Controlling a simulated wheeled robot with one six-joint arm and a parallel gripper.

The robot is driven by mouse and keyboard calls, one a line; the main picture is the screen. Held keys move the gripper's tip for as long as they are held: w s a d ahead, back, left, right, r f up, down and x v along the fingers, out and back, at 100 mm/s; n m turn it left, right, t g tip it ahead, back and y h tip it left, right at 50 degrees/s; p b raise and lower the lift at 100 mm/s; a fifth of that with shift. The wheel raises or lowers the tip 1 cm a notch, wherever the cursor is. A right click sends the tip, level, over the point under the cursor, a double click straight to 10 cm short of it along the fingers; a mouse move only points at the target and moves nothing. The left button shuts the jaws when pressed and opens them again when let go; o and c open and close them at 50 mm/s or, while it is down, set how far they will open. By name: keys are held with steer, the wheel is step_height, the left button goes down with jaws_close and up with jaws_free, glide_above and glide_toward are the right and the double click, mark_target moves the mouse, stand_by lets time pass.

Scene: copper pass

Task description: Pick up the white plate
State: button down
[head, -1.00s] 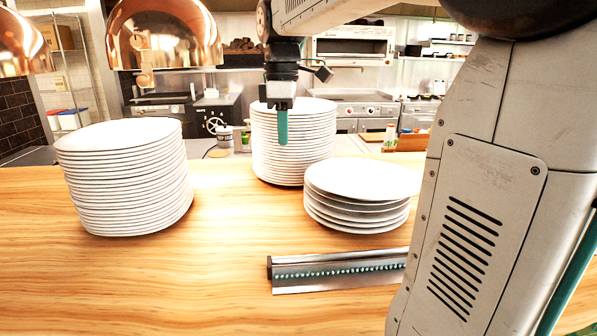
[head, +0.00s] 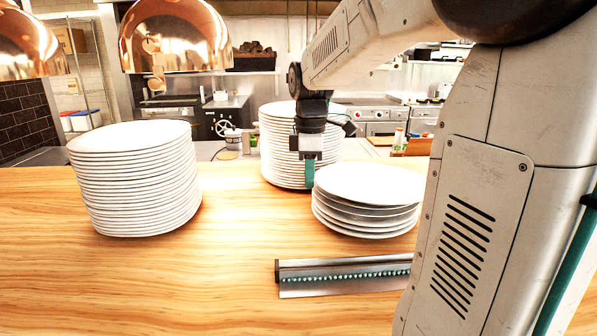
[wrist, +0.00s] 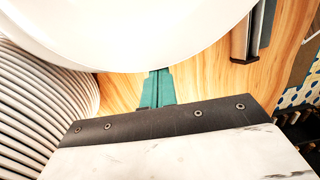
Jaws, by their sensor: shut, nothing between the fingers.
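White plates stand in three stacks on the wooden counter. The short stack (head: 368,200) at centre right holds several plates, and its top plate (head: 370,183) is bare. A tall stack (head: 146,180) stands at left, and another tall stack (head: 280,145) stands behind my gripper. My gripper (head: 310,183) points down just left of the short stack's rim, in front of the back stack. Its teal fingers are shut and empty. In the wrist view, the fingers (wrist: 157,75) reach the edge of a large white plate (wrist: 140,30); contact cannot be told.
A metal ticket rail (head: 345,276) lies on the counter in front of the short stack. Copper lamps (head: 175,38) hang at upper left. The wooden counter (head: 150,275) is clear at front left. Stoves and shelves stand behind.

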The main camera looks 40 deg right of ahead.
steer(key=shift+d, duration=0.1)
steer(key=shift+s+d, duration=0.65)
steer(key=shift+d, duration=0.05)
